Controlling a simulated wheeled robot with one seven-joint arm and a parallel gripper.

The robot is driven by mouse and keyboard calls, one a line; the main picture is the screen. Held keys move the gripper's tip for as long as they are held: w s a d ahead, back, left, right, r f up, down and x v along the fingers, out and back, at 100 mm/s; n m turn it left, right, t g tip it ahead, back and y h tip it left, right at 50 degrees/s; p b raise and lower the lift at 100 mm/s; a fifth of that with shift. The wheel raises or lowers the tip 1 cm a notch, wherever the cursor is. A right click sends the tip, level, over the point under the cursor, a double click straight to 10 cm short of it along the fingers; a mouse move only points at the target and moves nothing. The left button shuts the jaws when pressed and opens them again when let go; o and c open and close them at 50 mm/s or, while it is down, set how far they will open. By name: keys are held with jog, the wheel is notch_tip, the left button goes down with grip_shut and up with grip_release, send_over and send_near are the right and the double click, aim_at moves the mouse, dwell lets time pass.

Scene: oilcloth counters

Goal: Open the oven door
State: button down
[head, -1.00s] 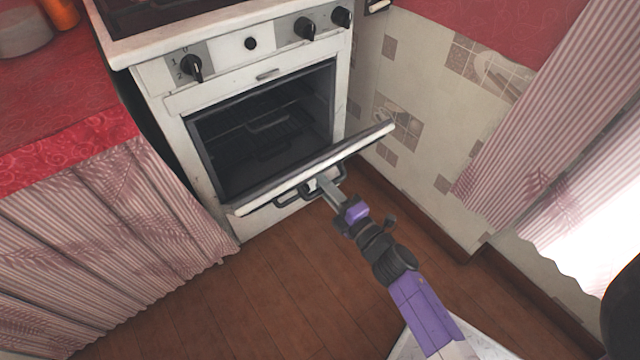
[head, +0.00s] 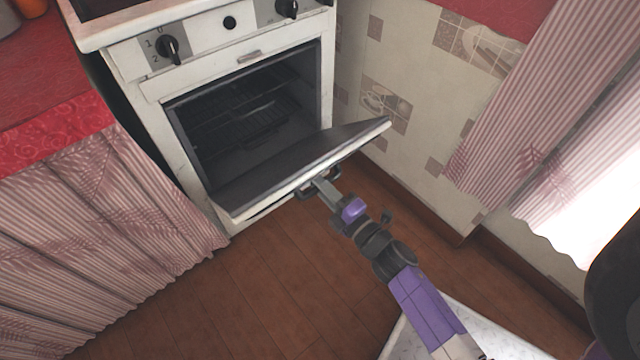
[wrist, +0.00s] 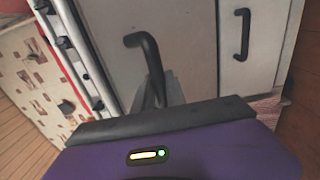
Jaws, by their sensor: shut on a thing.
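The white oven (head: 150,92) stands against the wall. Its oven door (head: 300,165) is hinged at the bottom and tilted far out, showing the dark oven cavity (head: 240,115) with racks. My gripper (head: 318,187) is at the door's outer side, near its top edge, shut on the black door handle (head: 303,194). The handle also shows in the wrist view (wrist: 150,55), its bar running down between my fingers. The fingers partly hide the handle in both views.
A counter with red oilcloth (head: 45,120) and a striped curtain (head: 110,220) stands left of the oven. A tiled wall (head: 395,60) is close on the right. Wooden floor (head: 250,290) lies clear in front. A second dark handle (wrist: 242,35) shows in the wrist view.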

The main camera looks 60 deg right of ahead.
jog(key=c, duration=1.4)
grip_release()
jog(key=shift+r, duration=0.1)
